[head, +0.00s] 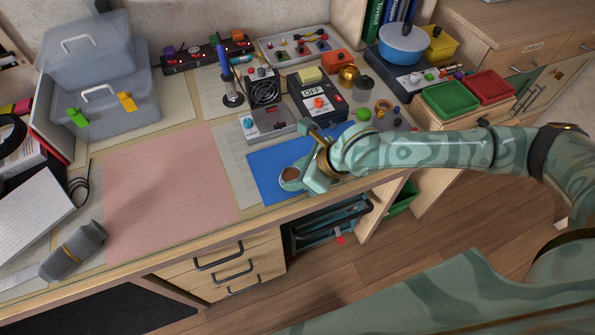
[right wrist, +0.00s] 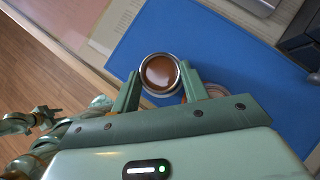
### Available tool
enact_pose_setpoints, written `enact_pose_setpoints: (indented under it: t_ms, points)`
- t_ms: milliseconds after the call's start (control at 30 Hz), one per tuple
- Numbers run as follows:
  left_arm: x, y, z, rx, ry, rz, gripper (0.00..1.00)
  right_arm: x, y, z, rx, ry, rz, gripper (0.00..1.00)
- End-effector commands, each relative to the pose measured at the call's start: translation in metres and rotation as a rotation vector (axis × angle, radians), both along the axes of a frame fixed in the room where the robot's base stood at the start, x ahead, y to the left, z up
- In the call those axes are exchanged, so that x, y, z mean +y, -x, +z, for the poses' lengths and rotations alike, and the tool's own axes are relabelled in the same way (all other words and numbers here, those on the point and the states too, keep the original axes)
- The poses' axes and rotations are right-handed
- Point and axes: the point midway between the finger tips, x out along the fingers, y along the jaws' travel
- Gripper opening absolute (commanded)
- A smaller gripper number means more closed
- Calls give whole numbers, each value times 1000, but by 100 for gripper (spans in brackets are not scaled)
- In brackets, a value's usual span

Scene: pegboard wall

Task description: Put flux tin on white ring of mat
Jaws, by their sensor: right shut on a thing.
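The flux tin (right wrist: 160,73) is a small round metal tin with brown contents, and its open top faces the wrist camera. It also shows in the head view (head: 291,173) at my right gripper (head: 300,177). In the right wrist view my right gripper (right wrist: 158,88) is shut on the tin, with one finger on each side. The tin is over the blue mat (right wrist: 220,38); I cannot tell if it touches it. The mat (head: 264,163) lies near the bench's front edge in the head view. I make out no white ring; arm and gripper cover part of the mat. My left gripper is not in view.
A pink sheet (head: 168,188) lies left of the mat. A grey box with a dial (head: 267,124), a fan unit (head: 263,88) and a black device marked OFF (head: 318,95) stand behind it. Green (head: 449,98) and red (head: 490,86) trays sit at right.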

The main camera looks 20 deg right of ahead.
Motion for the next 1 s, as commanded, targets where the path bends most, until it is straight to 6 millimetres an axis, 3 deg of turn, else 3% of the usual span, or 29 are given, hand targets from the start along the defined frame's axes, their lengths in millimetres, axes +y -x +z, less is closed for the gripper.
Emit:
enact_pose_setpoints:
  t_ms: [33,100,467,800,1000]
  points:
    - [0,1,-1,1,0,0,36,0,0,-2,0,0,0,47]
    - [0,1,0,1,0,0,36,0,0,-1,0,0,0,66]
    - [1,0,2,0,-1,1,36,-1,1,5,-1,1,-1,66]
    - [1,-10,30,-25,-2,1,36,-35,31,66,-4,1,-2,66]
    - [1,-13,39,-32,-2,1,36,-50,46,90,-1,0,-2,66]
